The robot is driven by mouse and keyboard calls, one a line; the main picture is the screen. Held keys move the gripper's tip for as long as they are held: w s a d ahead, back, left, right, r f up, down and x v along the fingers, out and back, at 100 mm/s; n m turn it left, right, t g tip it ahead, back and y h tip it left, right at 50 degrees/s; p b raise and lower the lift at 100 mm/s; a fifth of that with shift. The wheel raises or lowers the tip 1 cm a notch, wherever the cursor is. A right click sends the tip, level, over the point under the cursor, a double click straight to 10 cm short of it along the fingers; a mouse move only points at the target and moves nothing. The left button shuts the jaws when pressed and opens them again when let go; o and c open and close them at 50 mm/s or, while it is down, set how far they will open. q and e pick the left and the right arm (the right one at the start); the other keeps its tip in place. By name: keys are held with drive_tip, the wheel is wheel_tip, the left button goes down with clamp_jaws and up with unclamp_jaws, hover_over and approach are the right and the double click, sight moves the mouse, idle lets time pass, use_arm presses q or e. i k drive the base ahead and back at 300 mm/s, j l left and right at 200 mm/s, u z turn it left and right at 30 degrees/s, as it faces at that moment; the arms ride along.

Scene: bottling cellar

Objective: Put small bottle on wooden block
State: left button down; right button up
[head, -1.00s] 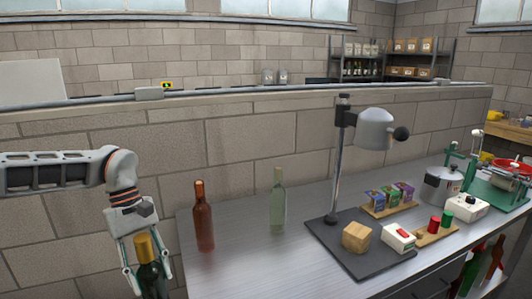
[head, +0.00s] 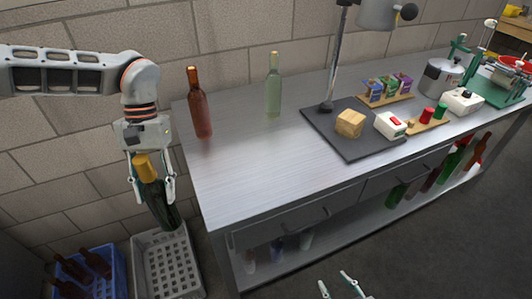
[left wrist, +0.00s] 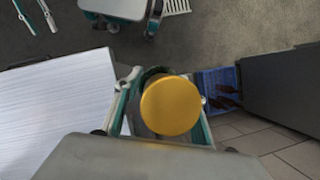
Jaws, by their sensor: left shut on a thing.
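My left gripper (head: 152,195) is shut on a dark green bottle (head: 161,208) with a yellow cap (head: 145,166). It holds the bottle, a little tilted, off the table's left end; in the head view the bottle overlaps a grey crate. The cap (left wrist: 170,105) fills the middle of the left wrist view and hides most of the bottle. The wooden block (head: 350,123) sits on a dark base plate (head: 345,146) on the table, well right of the held bottle. My right gripper (head: 337,285) is at the bottom of the head view, open and empty.
A brown bottle (head: 200,108) and a pale green bottle (head: 273,88) stand on the table (head: 255,160). A lamp-like stand (head: 336,60) rises behind the block. A white box with a red top (head: 393,126) is right of it. The grey crate (head: 178,268) and blue crate (head: 112,283) are on the floor.

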sight(351, 115)
drive_tip(key=k+l, duration=0.2)
drive_tip(key=l, duration=0.2)
drive_tip(key=k+l+u, duration=0.15)
drive_tip(key=l, duration=0.25)
drive_tip(key=k+l, duration=0.2)
drive_tip(key=l, duration=0.2)
drive_tip(key=u, duration=0.05)
